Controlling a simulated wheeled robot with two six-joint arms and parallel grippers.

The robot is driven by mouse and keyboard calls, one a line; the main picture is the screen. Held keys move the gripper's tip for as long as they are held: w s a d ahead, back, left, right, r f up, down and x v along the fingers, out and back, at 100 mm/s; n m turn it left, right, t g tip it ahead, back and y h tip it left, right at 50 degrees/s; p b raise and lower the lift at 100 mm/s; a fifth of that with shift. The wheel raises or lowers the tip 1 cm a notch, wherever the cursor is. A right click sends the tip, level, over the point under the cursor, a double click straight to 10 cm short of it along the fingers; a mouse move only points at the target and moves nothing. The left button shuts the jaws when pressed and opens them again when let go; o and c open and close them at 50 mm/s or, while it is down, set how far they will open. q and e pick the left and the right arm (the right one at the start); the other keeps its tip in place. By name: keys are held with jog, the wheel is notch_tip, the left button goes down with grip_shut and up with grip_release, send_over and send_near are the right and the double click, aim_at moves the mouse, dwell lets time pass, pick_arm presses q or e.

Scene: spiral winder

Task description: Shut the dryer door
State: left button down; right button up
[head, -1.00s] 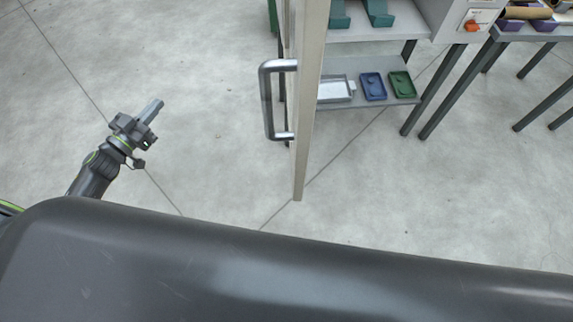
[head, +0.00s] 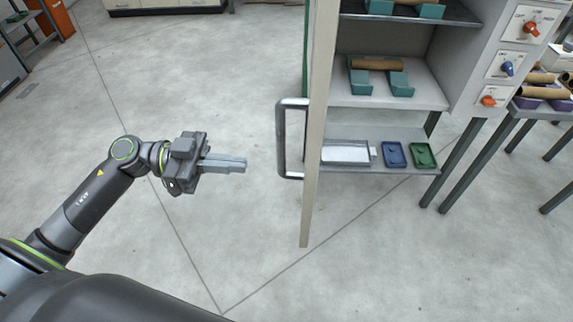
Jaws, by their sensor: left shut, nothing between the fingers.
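The dryer door (head: 317,120) stands open, seen nearly edge-on as a tall beige panel in the middle of the head view. Its metal bar handle (head: 281,140) sticks out on the left side. The dryer (head: 425,85) is behind and to the right, with its shelves exposed. My left gripper (head: 243,164) is shut and empty, pointing right. In the picture its tips are a short way left of the handle, with a visible gap. My right gripper is not in view.
Cardboard tubes rest on teal cradles (head: 361,88) on the dryer shelves. A lower shelf holds a white tray (head: 345,152), a blue tray (head: 394,154) and a green tray (head: 423,155). Knobs are on the right panel (head: 507,65). A table with tubes stands right. Floor left is clear.

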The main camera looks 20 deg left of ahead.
pick_arm(q)
jog(key=p+x, duration=0.2)
jog(key=x, duration=0.8)
dwell(0.4)
